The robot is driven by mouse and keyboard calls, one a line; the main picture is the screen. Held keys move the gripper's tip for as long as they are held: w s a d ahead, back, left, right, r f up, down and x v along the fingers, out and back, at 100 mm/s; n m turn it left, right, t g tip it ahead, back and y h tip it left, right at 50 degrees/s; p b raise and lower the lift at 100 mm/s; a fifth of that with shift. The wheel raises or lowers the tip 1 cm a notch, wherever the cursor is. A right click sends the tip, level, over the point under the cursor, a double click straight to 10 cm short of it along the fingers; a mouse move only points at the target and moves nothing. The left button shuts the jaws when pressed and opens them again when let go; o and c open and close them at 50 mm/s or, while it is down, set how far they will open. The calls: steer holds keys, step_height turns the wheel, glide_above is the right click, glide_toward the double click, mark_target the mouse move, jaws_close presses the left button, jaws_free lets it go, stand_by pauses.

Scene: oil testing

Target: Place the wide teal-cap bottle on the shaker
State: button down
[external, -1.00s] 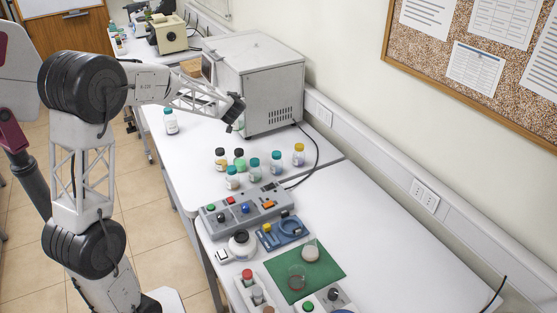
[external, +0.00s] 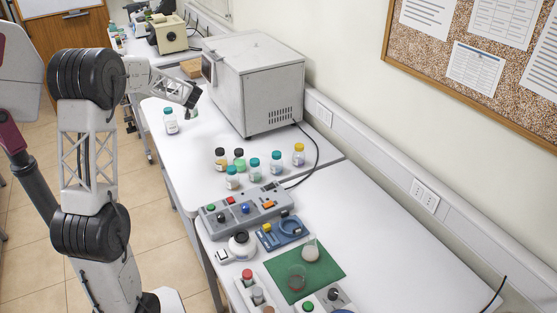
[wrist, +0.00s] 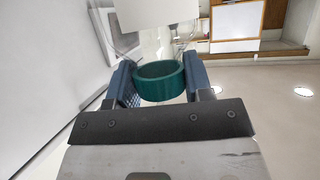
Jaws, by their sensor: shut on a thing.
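My gripper (external: 191,99) is shut on a wide teal-cap bottle. In the wrist view the teal cap (wrist: 160,81) sits between the two blue finger pads, and the clear body with a white label extends beyond it. In the external view the held bottle is mostly hidden by my gripper, above the far table near its left side. Another blue-teal-cap bottle (external: 170,121) stands on that table just left of and below my gripper. I cannot tell for sure which device is the shaker; a blue device with a round ring (external: 284,232) lies on the near table.
A large grey oven-like box (external: 257,85) stands right of my gripper. Several capped bottles (external: 254,167) stand in front of it. A grey button panel (external: 245,208), a white round device (external: 239,245) and a green mat (external: 305,270) are nearer. The near table's right side is clear.

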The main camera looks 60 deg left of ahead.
steer(key=f, duration=0.3)
steer(key=shift+s+a+f, duration=0.3)
steer(key=shift+f, duration=0.8)
steer(key=shift+f, duration=2)
steer(key=shift+f, duration=2.05)
steer(key=c, duration=0.5)
jaws_free()
